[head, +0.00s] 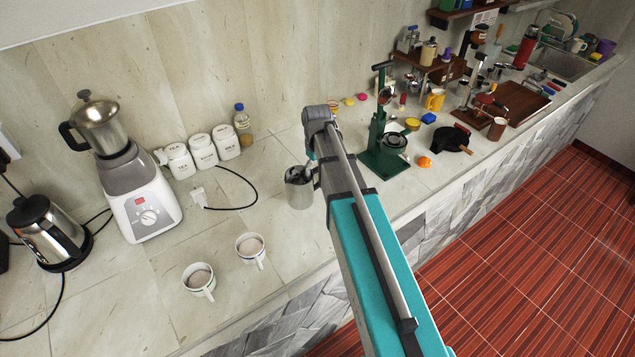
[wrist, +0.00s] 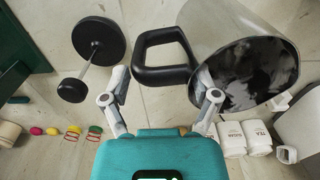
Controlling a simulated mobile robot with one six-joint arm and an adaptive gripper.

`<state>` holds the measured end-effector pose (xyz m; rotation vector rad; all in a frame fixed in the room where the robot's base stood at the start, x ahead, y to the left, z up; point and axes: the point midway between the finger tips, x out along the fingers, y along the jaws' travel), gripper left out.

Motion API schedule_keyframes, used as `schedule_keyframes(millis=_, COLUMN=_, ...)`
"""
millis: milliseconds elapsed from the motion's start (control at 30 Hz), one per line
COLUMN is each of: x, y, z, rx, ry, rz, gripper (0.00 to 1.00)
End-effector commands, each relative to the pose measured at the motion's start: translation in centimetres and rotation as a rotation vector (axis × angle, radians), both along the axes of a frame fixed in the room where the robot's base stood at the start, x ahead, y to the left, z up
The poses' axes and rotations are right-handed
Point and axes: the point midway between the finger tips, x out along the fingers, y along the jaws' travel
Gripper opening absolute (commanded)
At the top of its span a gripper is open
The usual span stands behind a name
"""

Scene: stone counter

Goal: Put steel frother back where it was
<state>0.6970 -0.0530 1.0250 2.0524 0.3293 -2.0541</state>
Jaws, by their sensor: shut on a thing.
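The steel frother (head: 299,190) is a shiny steel jug near the middle of the counter in the head view, left of my forearm. In the wrist view the steel frother (wrist: 222,22) fills the upper right, its dark open mouth facing the camera. Its black handle (wrist: 166,74) lies between my fingers. My gripper (wrist: 160,88) is shut on that handle. In the head view my gripper (head: 311,163) is partly hidden by my arm. I cannot tell whether the frother's base touches the counter.
A green press (head: 384,160) stands close right of my arm. Two cups (head: 199,280) (head: 251,248) stand front left. White canisters (head: 203,152), a bottle (head: 242,124), a blender (head: 136,190) and a kettle (head: 45,230) stand farther left. The counter between frother and cups is clear.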

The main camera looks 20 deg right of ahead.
Motion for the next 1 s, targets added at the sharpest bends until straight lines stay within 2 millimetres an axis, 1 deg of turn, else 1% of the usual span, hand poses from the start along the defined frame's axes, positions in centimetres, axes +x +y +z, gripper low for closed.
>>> schedule_keyframes(millis=33, x=0.6, y=-0.1, z=-0.9, rx=0.0, ry=0.0, rz=0.0, gripper=0.17)
schedule_keyframes(millis=200, x=1.3, y=-0.2, z=-1.6, rx=0.0, ry=0.0, rz=0.0, gripper=0.17)
schedule_keyframes(millis=600, x=1.3, y=-0.3, z=-1.6, rx=0.0, ry=0.0, rz=-0.001, gripper=0.17)
schedule_keyframes(millis=733, x=1.6, y=-0.4, z=-1.9, rx=0.0, ry=0.0, rz=-0.002, gripper=0.17)
schedule_keyframes(millis=900, x=2.4, y=-0.5, z=-3.1, rx=0.0, ry=0.0, rz=-0.002, gripper=0.17)
schedule_keyframes(millis=1000, x=2.2, y=-0.5, z=-4.0, rx=0.0, ry=0.0, rz=-0.002, gripper=0.17)
